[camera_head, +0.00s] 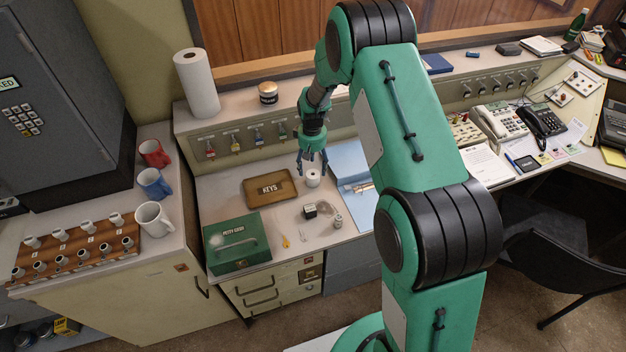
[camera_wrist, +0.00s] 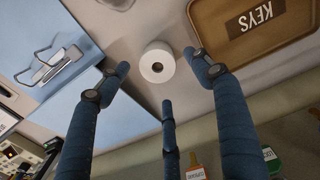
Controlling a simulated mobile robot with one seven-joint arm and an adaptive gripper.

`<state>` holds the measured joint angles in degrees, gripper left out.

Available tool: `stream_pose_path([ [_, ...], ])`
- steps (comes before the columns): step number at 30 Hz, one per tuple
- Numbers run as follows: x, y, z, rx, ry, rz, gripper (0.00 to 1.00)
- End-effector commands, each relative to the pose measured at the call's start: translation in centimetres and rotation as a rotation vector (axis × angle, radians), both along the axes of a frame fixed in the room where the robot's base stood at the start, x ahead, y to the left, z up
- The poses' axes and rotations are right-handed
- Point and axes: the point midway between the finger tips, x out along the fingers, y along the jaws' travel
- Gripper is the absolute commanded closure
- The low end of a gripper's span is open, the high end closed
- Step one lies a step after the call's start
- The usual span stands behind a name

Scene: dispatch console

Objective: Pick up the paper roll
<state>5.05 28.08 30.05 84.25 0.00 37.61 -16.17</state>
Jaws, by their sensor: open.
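A small white paper roll (camera_head: 313,179) stands on the desk, right of the brown KEYS tray (camera_head: 270,188) and left of a blue folder (camera_head: 350,163). In the wrist view the roll (camera_wrist: 150,56) shows its round end with a dark centre hole. My gripper (camera_head: 313,166) hangs just above the roll, fingers pointing down. In the wrist view its three blue fingers (camera_wrist: 160,78) are spread around the roll's outline, with nothing held. Whether any finger touches the roll cannot be told.
A tall paper towel roll (camera_head: 196,84) and a jar (camera_head: 268,93) stand on the raised ledge behind. A green petty cash box (camera_head: 237,242), a small black block (camera_head: 310,211) and small loose items lie nearer the desk's front.

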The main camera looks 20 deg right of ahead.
Motion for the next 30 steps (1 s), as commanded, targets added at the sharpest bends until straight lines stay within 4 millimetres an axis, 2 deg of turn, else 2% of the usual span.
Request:
stream_pose_path([
  [13,0.0,0.0,-0.5,0.0,0.001,0.0,0.35],
  [24,-0.1,0.0,-4.5,0.0,0.001,0.0,0.35],
  [30,0.0,0.0,-5.3,0.0,0.0,0.0,0.35],
])
